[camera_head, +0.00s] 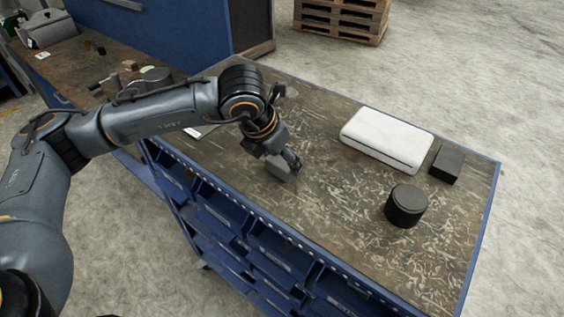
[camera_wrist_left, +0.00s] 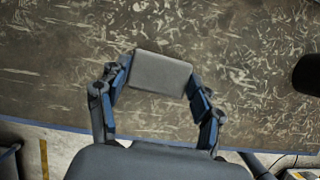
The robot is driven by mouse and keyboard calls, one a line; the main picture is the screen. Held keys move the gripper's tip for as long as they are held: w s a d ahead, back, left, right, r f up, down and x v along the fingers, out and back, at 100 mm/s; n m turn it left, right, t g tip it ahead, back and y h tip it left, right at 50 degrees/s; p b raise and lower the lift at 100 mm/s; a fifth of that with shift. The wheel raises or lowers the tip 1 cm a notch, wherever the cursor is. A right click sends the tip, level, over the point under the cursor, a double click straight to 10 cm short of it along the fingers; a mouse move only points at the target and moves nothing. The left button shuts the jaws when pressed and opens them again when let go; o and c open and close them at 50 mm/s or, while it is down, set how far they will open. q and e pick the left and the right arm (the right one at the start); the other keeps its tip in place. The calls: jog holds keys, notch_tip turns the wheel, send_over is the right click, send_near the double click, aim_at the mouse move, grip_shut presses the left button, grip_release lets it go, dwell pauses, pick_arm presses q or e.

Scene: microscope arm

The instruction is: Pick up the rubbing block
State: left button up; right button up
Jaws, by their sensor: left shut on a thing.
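The rubbing block (camera_head: 279,169) is a small grey rectangular block at the near-left part of the workbench top (camera_head: 330,205). My left gripper (camera_head: 287,163) points down over it and partly hides it in the head view. In the left wrist view, the block (camera_wrist_left: 161,74) sits between the two fingers of my left gripper (camera_wrist_left: 160,80), with a fingertip against each short side. The gripper is shut on the block. The block is at or close above the bench surface; I cannot tell whether it touches. My right gripper is not in view.
A white flat case (camera_head: 385,139), a black box (camera_head: 446,164) and a dark round container (camera_head: 406,206) stand on the right part of the bench. A flat light object (camera_head: 200,130) lies partly behind my left arm. The front-middle bench top is clear.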

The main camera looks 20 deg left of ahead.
aim_at(278, 162)
pick_arm(q)
jog(key=shift+r+b, duration=0.4)
jog(key=shift+b, duration=0.15)
jog(key=r, duration=0.1)
jog(key=b, duration=0.1)
jog(key=r, duration=0.1)
jog(key=shift+s+a+r+b, duration=0.1)
jog(key=shift+a+r+b, duration=0.15)
jog(key=shift+r+b, duration=0.15)
jog(key=s+a+r+b, duration=0.4)
jog(key=s+a+r, duration=0.4)
jog(key=a+r, duration=0.1)
jog(key=shift+s+a+r+b, duration=0.2)
jog(key=shift+s+a+b, duration=0.1)
jog(key=shift+a, duration=0.4)
